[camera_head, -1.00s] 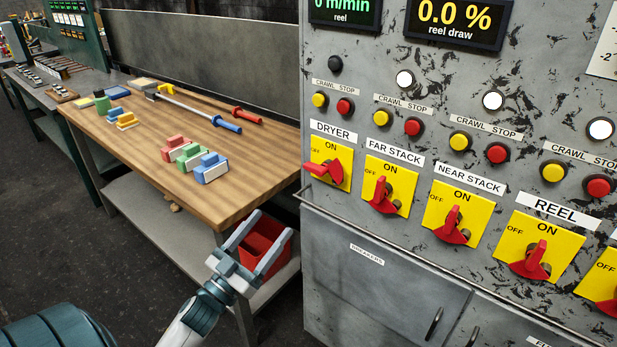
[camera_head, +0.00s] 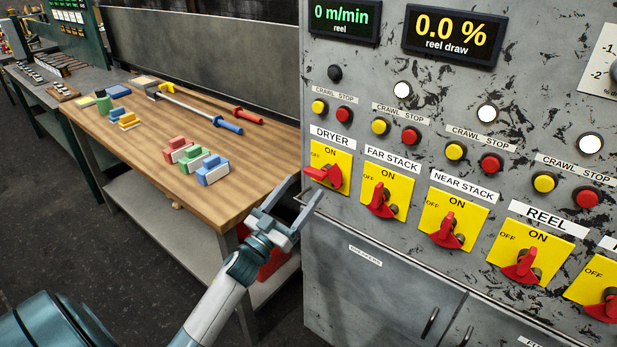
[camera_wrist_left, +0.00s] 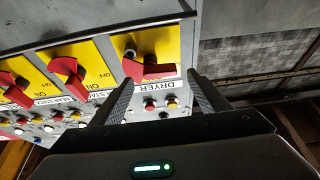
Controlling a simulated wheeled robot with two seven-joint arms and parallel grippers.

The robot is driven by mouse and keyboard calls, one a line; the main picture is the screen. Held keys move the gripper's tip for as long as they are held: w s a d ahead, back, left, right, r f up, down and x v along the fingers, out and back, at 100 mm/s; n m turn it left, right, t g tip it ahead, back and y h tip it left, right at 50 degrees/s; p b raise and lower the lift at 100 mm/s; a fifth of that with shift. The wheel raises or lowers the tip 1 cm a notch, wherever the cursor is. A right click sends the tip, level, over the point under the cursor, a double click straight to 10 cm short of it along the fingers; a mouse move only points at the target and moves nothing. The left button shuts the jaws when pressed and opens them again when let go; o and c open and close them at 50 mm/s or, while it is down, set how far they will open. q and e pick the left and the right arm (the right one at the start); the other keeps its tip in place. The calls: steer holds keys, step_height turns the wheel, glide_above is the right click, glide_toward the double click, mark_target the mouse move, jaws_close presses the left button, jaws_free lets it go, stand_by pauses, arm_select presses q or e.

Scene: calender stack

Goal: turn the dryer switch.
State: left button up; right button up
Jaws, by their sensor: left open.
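The dryer switch (camera_head: 323,175) is a red handle on a yellow ON/OFF plate under the DRYER label, at the left edge of the grey panel. Its handle lies nearly level, pointing left toward OFF, unlike the upright handles of the neighbouring switches. My left gripper (camera_head: 306,207) is open and empty, just below and left of the dryer switch, apart from it. In the left wrist view the red dryer handle (camera_wrist_left: 150,70) shows beyond and between the two fingers (camera_wrist_left: 160,92). My right gripper is not in view.
The far stack switch (camera_head: 381,198), near stack switch (camera_head: 446,229) and reel switch (camera_head: 524,263) stand to the right. A handrail (camera_head: 385,236) runs below the switches. A workbench (camera_head: 225,205) with coloured blocks and tools is at left, with a red bin (camera_head: 272,263) below.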

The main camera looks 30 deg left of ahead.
mark_target(312, 177)
arm_select(q)
steer(key=shift+p+x, duration=0.45)
steer(key=shift+x, duration=1.6)
steer(key=c, duration=1)
